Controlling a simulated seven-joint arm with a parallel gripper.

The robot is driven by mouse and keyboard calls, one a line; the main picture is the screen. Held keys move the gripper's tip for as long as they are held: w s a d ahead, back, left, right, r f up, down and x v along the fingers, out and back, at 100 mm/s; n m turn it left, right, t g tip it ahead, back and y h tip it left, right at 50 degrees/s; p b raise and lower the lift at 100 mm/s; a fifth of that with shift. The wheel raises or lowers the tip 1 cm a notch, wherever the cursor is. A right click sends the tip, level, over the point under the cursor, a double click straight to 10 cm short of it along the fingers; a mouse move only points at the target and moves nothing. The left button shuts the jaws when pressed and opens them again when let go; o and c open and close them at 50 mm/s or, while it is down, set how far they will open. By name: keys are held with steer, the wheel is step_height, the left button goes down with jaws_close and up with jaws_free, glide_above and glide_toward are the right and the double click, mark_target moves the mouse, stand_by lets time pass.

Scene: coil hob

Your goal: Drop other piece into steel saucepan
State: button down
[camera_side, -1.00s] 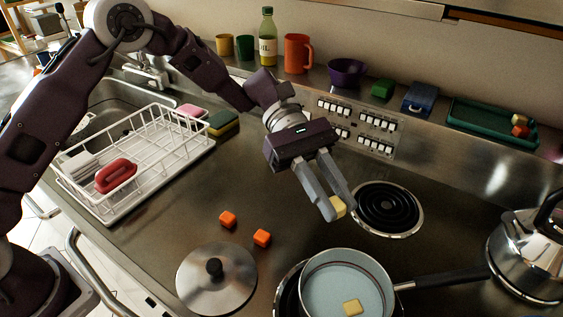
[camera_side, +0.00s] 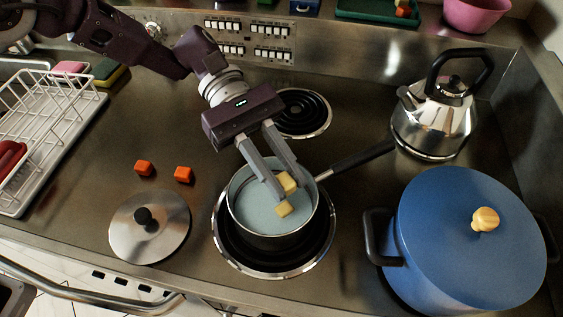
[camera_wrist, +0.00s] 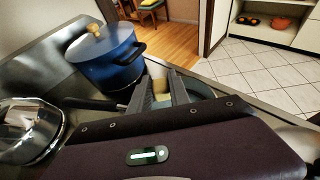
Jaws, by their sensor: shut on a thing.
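My gripper (camera_side: 286,187) is shut on a pale yellow piece (camera_side: 289,181), held between its fingertips over the steel saucepan (camera_side: 247,208). A second pale yellow piece (camera_side: 284,209) lies inside the pan, just below and in front of the fingertips. The saucepan stands on the front coil burner, its dark handle pointing to the back right. In the wrist view, the fingers (camera_wrist: 160,94) reach over the pan, part of whose rim (camera_wrist: 203,89) shows beside them. The gap between held piece and pan floor is hard to judge.
A steel lid (camera_side: 148,228) and two orange cubes (camera_side: 143,168) (camera_side: 184,174) lie left of the pan. A blue pot (camera_side: 450,235) stands close on the right, a kettle (camera_side: 435,118) at the back right. An empty coil (camera_side: 302,112) is behind the pan. A dish rack (camera_side: 45,130) is far left.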

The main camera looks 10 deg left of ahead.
steer(key=c, duration=1.1)
jaws_free()
steer(key=shift+c, duration=0.2)
steer(key=v, duration=0.7)
